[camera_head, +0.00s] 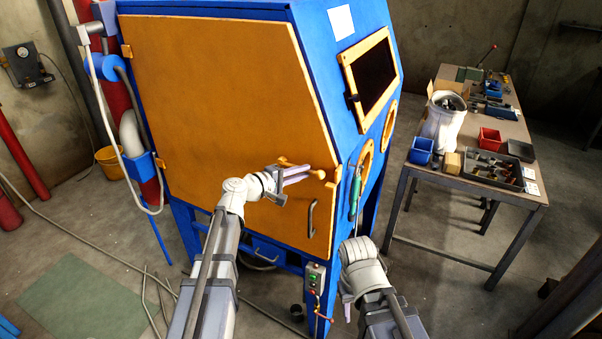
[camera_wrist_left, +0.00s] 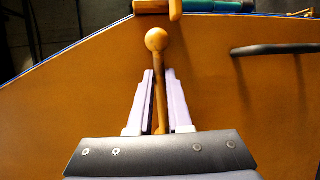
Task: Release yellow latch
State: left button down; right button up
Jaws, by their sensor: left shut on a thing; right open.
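The yellow latch (camera_head: 318,174) is a rod with a round knob, at the right edge of the orange door (camera_head: 220,100) of a blue cabinet. In the left wrist view the latch's knob (camera_wrist_left: 157,39) shows beyond the fingertips, and its rod runs back between the fingers. My left gripper (camera_head: 296,174) is shut on the latch's rod, close to the door face; it also shows in the left wrist view (camera_wrist_left: 160,78). My right gripper (camera_head: 347,298) is open and empty, low in front of the cabinet's right side.
A dark curved door handle (camera_head: 311,218) is just below the latch. A green-handled tool (camera_head: 355,196) hangs on the cabinet's side. A control box with buttons (camera_head: 315,278) is near my right gripper. A workbench (camera_head: 480,130) with bins stands at right.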

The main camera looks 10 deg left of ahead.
aim_at(306, 148)
pick_arm(q)
jog(key=shift+r, duration=0.1)
jog(key=r+n+h, duration=0.1)
jog(key=n, duration=0.1)
jog(key=r+n+t, duration=0.1)
jog(key=r, duration=0.1)
jog(key=shift+w+a+n+h+b, duration=0.15)
jog(key=shift+a+n+h+b, duration=0.15)
jog(key=shift+a+n+h, duration=0.1)
jog(key=n, duration=0.1)
jog(key=a+r+n+t, duration=0.1)
jog(key=r+n, duration=0.1)
jog(key=shift+w+a+h+b, duration=0.25)
jog(key=shift+h+b, duration=0.15)
jog(key=n, duration=0.1)
jog(key=a+r+n+t, duration=0.1)
jog(key=n, duration=0.1)
jog(key=a+n+t+b, duration=0.1)
jog(key=shift+w+r, duration=0.25)
jog(key=shift+w, duration=0.05)
jog(key=shift+w+a+r+n+t+y+b, duration=0.2)
jog(key=shift+a+n+t, duration=0.25)
jog(key=shift+n, duration=0.5)
jog(key=shift+w+a+r+n+t+y+b, duration=0.15)
jog(key=shift+a+n+t+b, duration=0.25)
jog(key=shift+n, duration=0.6)
jog(key=shift+w+a+r+n+t+y+b, duration=0.15)
jog(key=shift+a+n+t, duration=0.3)
jog(key=shift+n, duration=0.5)
